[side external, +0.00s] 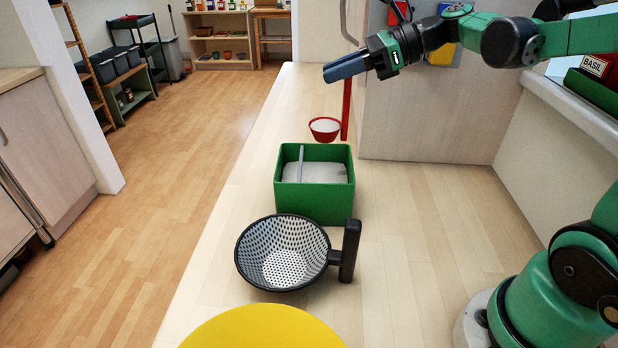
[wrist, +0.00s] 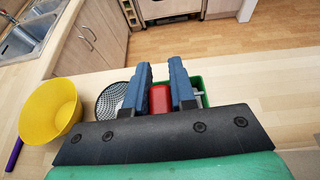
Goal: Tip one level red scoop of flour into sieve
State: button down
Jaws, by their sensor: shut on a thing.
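My gripper (side external: 345,68) is shut on the upright handle of the red scoop (side external: 325,132). The scoop hangs below the fingers with its cup upright, and its top looks whitish, as if filled with flour. It appears above or just beyond the far edge of the green box. The wrist view shows red between the two fingers (wrist: 160,98). The green box (side external: 313,203) holds pale flour (side external: 325,173). The sieve (side external: 283,250), a dark-rimmed perforated bowl with a black handle, rests on the counter nearer the camera; its mesh looks empty.
A grey bar (side external: 301,163) stands against the green box's inside. A yellow bowl (side external: 262,330) is in front of the sieve; it also shows in the wrist view (wrist: 48,112) with a purple handle (wrist: 14,154) beside it. The counter right of the box is clear.

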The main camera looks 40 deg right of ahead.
dwell(0.3)
jog(key=s+a+f+n+g+h, duration=0.1)
jog(key=s+a+f+n+g, duration=0.1)
jog(key=a, duration=0.6)
jog(key=s+a+f+n+g+h, duration=0.1)
jog(key=s+a+f+n+g, duration=0.1)
jog(key=s+a+f+n, duration=0.3)
jog(key=shift+a+f+n, duration=0.5)
jog(key=shift+a+n, duration=0.3)
jog(key=shift+a, duration=0.65)
jog(key=shift+s, duration=0.1)
jog(key=shift+s+a+f+n+t+h, duration=0.25)
jog(key=shift+a+h, duration=0.15)
jog(key=shift+h, duration=0.1)
jog(key=shift+s+a+f+n+t+h, duration=0.15)
jog(key=shift+s+a+n+t+h, duration=0.1)
jog(key=shift+a+h, duration=0.2)
jog(key=shift+f, duration=0.1)
dwell(0.4)
